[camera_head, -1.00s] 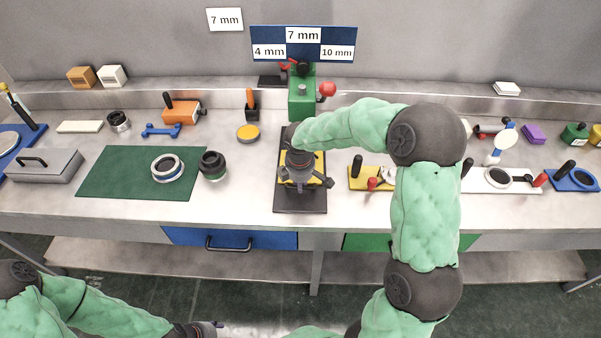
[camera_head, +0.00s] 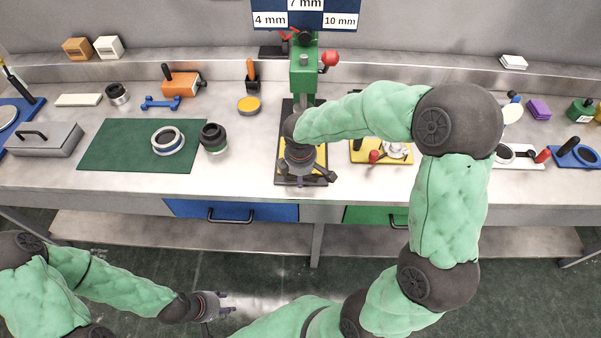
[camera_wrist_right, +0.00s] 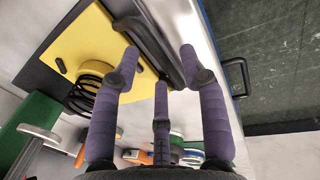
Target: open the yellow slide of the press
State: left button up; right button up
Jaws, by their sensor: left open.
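The green press (camera_head: 304,75) with a red ball knob stands at the back middle of the bench. Its yellow slide (camera_head: 282,150) lies on a dark base plate, partly hidden under my right gripper (camera_head: 300,170). In the right wrist view the yellow slide (camera_wrist_right: 90,48) shows a black bar handle (camera_wrist_right: 152,42) near its edge. My right gripper's fingertips (camera_wrist_right: 160,65) are spread apart at the handle, which passes between them. I cannot tell if they touch it. My left gripper (camera_head: 225,304) is open and empty, low in front of the bench.
A green mat (camera_head: 125,160) with a ring (camera_head: 168,140) lies left of the press, a dark cylinder (camera_head: 214,138) beside it. A yellow-based fixture (camera_head: 370,155) is close on the right. Below the bench top are a blue drawer (camera_head: 270,211) and a green one.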

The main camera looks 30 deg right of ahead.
notch_tip(320, 180, up, 12)
jog(key=s+a, duration=0.1)
jog(key=s, duration=0.1)
dwell(0.5)
jog(key=shift+f, duration=0.1)
dwell(0.3)
